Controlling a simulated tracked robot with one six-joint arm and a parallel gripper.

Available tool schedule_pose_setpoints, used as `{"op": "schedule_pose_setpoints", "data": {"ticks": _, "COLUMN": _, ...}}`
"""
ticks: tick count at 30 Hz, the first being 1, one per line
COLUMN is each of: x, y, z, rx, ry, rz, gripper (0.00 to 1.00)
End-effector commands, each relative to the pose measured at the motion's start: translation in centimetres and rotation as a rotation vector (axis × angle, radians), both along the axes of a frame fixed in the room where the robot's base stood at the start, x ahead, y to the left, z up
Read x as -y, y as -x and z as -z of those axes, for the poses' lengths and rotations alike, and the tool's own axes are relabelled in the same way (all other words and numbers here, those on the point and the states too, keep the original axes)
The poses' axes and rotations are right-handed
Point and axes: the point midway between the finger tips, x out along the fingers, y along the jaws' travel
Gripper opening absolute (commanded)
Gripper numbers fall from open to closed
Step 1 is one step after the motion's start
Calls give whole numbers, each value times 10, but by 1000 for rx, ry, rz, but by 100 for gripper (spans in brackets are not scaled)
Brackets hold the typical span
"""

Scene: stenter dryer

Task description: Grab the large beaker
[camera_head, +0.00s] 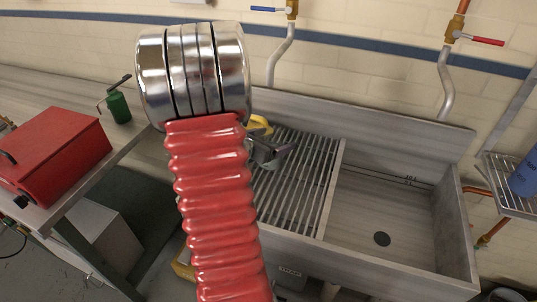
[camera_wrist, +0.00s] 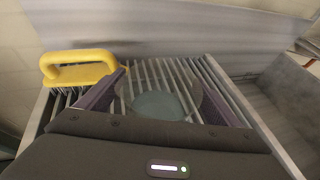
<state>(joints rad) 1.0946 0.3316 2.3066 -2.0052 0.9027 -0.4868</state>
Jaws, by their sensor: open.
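A clear, round glass vessel, which looks like the large beaker (camera_wrist: 158,105), stands on the slatted drain rack in the wrist view. Its base looks grey-green and the slats show through its wall. My gripper (camera_wrist: 163,80) is open, with one dark finger to the left of the beaker and one to the right. I cannot tell whether either finger touches the glass. In the head view my gripper (camera_head: 272,153) is over the rack, partly behind my red arm sleeve, and the beaker is mostly hidden there.
A yellow-handled tool (camera_wrist: 80,68) lies on the slatted rack (camera_head: 310,185) left of the beaker. An empty sink basin (camera_head: 385,210) is to the right. A red toolbox (camera_head: 55,155) and green oil can (camera_head: 118,105) are on the left bench. A blue cylinder (camera_head: 525,175) is on the right shelf.

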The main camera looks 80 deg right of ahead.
Motion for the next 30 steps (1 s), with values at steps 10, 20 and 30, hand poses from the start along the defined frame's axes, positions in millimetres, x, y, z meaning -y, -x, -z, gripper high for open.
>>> {"op": "schedule_pose_setpoints", "data": {"ticks": 10, "x": 11, "y": 4, "z": 5, "rx": 0, "ry": 1, "rz": -1, "gripper": 87}}
{"op": "schedule_pose_setpoints", "data": {"ticks": 20, "x": 11, "y": 4, "z": 5, "rx": 0, "ry": 1, "rz": -1, "gripper": 87}}
{"op": "schedule_pose_setpoints", "data": {"ticks": 30, "x": 11, "y": 4, "z": 5, "rx": 0, "ry": 1, "rz": -1, "gripper": 65}}
